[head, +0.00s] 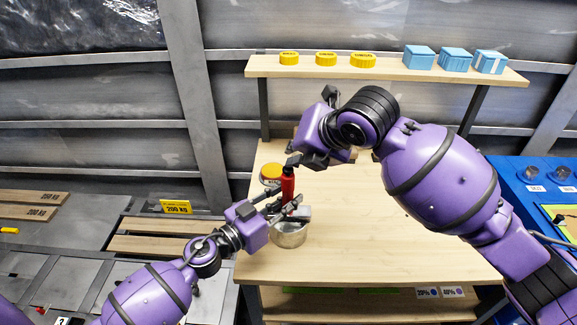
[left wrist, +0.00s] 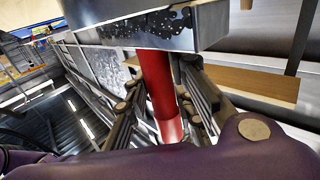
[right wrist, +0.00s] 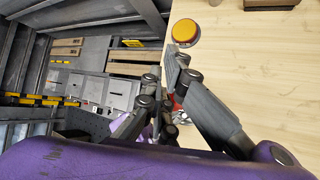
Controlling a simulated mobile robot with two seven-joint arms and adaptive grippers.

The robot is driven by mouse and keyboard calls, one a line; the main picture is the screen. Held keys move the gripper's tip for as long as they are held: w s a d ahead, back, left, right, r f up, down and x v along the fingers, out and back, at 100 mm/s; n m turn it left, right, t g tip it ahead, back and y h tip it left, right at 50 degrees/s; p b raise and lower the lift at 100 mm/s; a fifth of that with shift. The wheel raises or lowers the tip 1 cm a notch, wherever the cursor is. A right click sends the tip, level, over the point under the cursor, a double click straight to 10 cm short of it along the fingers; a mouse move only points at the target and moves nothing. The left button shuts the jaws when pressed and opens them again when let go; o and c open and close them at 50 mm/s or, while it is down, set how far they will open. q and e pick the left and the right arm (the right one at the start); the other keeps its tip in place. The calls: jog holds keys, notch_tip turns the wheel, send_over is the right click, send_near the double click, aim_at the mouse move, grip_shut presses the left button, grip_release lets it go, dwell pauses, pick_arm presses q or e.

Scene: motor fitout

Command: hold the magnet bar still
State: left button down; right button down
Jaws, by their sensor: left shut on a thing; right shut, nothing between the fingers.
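The magnet bar has a red handle (head: 288,186) and a pale metal block (head: 299,212) at its lower end. The bar is upright, with the block over the metal bowl (head: 290,236). In the left wrist view, dark specks cling to the metal block (left wrist: 150,27). My left gripper (head: 279,205) is shut on the red handle (left wrist: 157,85), with a finger on each side. My right gripper (head: 294,162) is shut and empty by the handle's top end; I cannot tell if it touches. The right wrist view shows its closed fingers (right wrist: 162,75), mostly hiding the bar.
The shelf (head: 390,71) above holds yellow lidded pots (head: 326,59) and blue boxes (head: 454,58). The table right of the bowl is clear, under my right arm.

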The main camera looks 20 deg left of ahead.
jog(key=shift+f, duration=0.6)
dwell(0.3)
jog(key=shift+r, duration=1.3)
notch_tip(320, 180, up, 5)
dwell(0.6)
pick_arm(q)
jog(key=c, duration=1.4)
grip_release()
